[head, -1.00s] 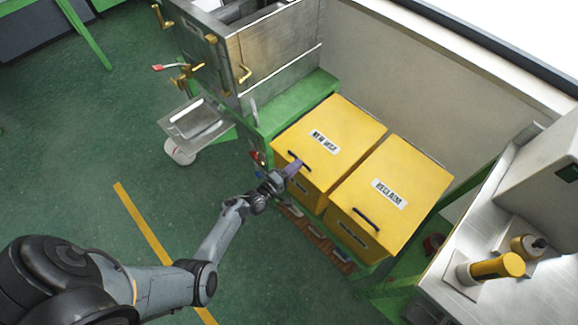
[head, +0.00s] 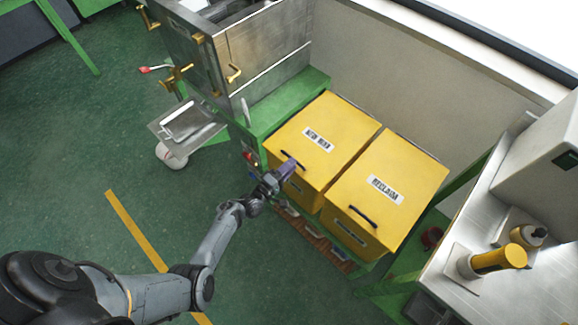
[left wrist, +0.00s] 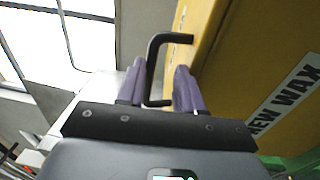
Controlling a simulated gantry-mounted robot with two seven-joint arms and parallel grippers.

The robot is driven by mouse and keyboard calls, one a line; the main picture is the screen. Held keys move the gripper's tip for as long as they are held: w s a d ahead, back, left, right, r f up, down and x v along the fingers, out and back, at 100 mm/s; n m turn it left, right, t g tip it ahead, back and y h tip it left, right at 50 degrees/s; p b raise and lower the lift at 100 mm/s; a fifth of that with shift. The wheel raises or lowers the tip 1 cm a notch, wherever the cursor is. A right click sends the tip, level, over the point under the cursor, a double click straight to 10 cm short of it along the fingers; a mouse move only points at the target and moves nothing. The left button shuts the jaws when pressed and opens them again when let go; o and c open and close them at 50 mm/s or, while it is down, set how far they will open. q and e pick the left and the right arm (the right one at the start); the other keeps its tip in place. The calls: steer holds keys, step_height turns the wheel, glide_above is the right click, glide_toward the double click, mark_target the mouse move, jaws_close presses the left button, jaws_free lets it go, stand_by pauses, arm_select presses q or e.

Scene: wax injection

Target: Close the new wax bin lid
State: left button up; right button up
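The yellow new wax bin (head: 297,188) stands left of its twin. Its lid (head: 345,130) lies flat on top and looks down, level with the lid beside it. The black lid handle (head: 299,164) is at the front edge, partly hidden by my left gripper (head: 285,169). In the left wrist view, the purple fingers of my left gripper (left wrist: 160,85) stand apart on either side of the handle (left wrist: 152,68). A gap shows between the handle and the right finger, so the gripper looks open around it. My right gripper is not in view.
The yellow reclaim bin (head: 395,185) stands close on the right, its lid down. A metal machine on a green frame (head: 255,120) stands to the left. A steel bench (head: 465,250) with bottles is at the right. The green floor (head: 90,160) is clear.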

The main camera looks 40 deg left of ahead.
arm_select(q)
steer(key=shift+s+f, duration=0.2)
steer(key=s+a+p, duration=0.1)
steer(key=s+p, duration=0.1)
steer(key=s, duration=0.8)
steer(key=shift+s+a+f, duration=0.15)
steer(key=shift+a+f, duration=0.05)
steer(key=shift+a, duration=0.05)
